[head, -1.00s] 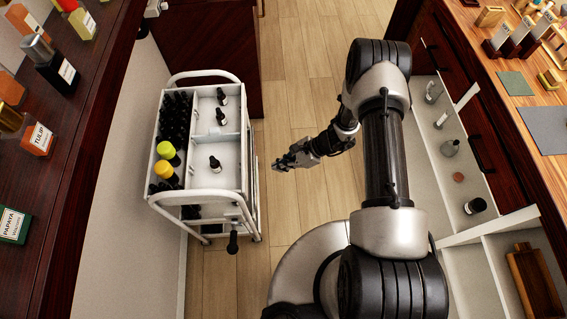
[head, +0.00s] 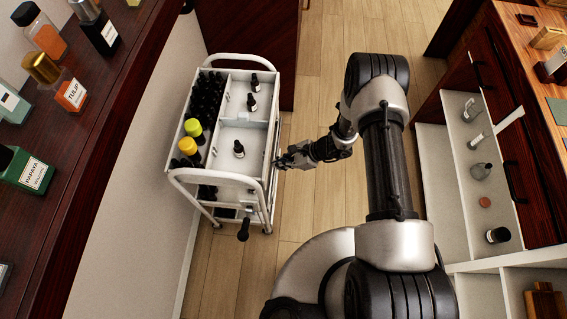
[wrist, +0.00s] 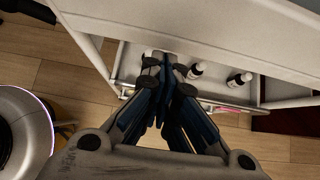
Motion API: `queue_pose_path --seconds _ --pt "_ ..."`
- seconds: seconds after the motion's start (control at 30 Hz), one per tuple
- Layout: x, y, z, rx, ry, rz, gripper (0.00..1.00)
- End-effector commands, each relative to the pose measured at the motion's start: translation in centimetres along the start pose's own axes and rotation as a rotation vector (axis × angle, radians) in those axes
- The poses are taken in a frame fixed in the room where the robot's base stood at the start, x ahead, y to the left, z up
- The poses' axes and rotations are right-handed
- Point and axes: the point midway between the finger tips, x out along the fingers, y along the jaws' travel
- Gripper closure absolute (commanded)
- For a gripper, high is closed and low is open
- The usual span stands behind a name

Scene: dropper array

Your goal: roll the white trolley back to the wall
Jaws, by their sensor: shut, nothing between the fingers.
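The white trolley (head: 245,133) stands at the left of centre in the head view, beside the pale wall (head: 136,190) under the left counter. Its top tray holds several dark dropper bottles (head: 207,95), two with yellow-green and orange-yellow caps. My gripper (head: 281,163) is shut and empty at the trolley's right side, near its front corner. I cannot tell whether it touches. In the wrist view, the closed fingertips (wrist: 165,62) point at the trolley's side (wrist: 205,25), with a lower shelf and two bottles (wrist: 196,71) beyond them.
A dark wood cabinet (head: 250,40) stands behind the trolley. The left counter (head: 75,140) carries perfume bottles. Open shelves (head: 450,170) and a wooden worktop lie to the right of my arm. Wooden floor (head: 320,80) is clear between.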

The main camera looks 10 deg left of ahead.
Motion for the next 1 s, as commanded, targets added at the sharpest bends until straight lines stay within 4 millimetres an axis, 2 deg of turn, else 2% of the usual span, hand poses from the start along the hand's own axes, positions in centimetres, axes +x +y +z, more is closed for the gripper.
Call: queue_pose_path --seconds 0.27,0.63,1.0 --pt "0.1 0.0 0.1 -0.001 0.000 0.000 1.00" --pt "3.0 0.0 2.8 -0.002 -0.001 0.003 1.00" --pt "3.7 0.0 3.8 -0.002 -0.003 0.001 1.00"
